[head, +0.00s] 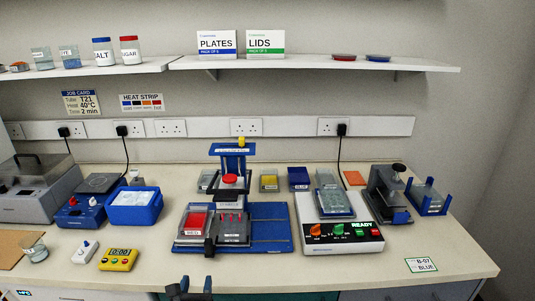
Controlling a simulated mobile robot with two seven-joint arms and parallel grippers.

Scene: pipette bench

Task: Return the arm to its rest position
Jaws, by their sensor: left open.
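My left gripper (196,286) shows at the bottom edge of the head view, left of centre. Its two dark fingers with blue parts stand apart, with nothing seen between them. It is in front of the bench's front edge, below the blue base plate (268,228) of the central device. The rest of my left arm is cut off or hidden below the picture. My right gripper is not in view.
On the bench (250,272) stand a red-topped central device (230,180), a white READY unit (342,237), a blue ice box (134,206), a yellow timer (118,259) and a dark clamp device (388,192). The front strip of bench is mostly clear.

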